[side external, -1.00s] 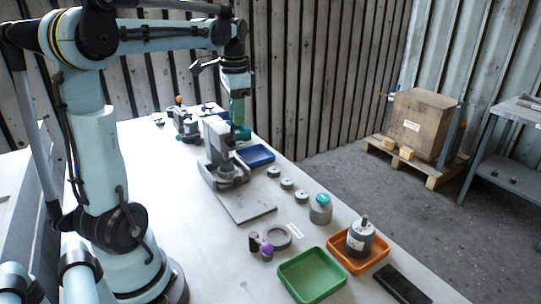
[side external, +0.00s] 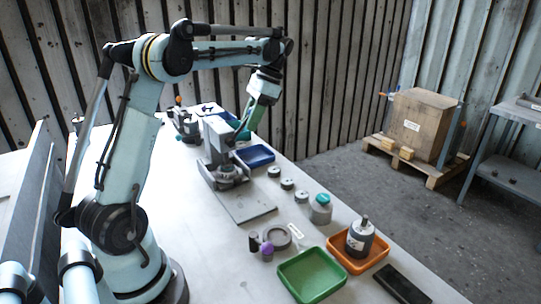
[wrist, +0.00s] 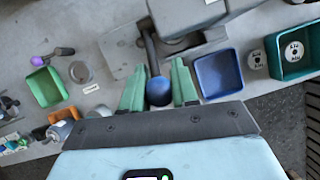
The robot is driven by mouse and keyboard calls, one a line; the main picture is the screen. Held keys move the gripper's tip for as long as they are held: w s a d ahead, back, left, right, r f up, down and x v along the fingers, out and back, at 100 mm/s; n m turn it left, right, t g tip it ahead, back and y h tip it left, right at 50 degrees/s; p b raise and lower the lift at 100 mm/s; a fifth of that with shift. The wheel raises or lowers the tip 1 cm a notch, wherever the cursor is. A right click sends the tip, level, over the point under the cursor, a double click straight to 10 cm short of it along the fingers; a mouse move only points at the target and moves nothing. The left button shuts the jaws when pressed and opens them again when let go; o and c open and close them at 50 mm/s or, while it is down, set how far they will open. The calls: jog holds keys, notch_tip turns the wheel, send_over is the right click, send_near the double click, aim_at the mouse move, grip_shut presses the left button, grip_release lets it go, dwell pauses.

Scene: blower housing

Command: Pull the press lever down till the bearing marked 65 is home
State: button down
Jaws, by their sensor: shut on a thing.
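The grey press (side external: 217,135) stands on its base plate (side external: 247,207) on the bench. A grey round part (side external: 228,172) sits low in it; its marking is unreadable, so I cannot tell whether it includes the bearing marked 65 or how deep that sits. In the wrist view, the press body (wrist: 190,14) is at the top and the lever's dark rod (wrist: 150,48) ends in a dark blue ball knob (wrist: 159,91). My gripper (wrist: 158,72) has its green fingers on either side of the knob, shut on it. In the side view my gripper (side external: 241,134) is tilted beside the press, fingertips partly hidden.
A blue tray (side external: 268,153) lies close behind the press. Several small round parts (side external: 287,183) and a grey teal-topped container (side external: 320,211) stand to the right. Green (side external: 312,291) and orange (side external: 334,254) trays are in front.

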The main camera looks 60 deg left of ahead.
jog(key=shift+w+d+f+g, duration=0.15)
jog(key=shift+f+g, duration=0.2)
jog(key=shift+g, duration=0.25)
dwell(1.8)
dwell(0.4)
jog(key=c, duration=0.9)
grip_release()
jog(key=shift+w+r, duration=0.1)
jog(key=shift+r, duration=0.05)
jog(key=v, duration=0.7)
jog(key=shift+r, duration=0.15)
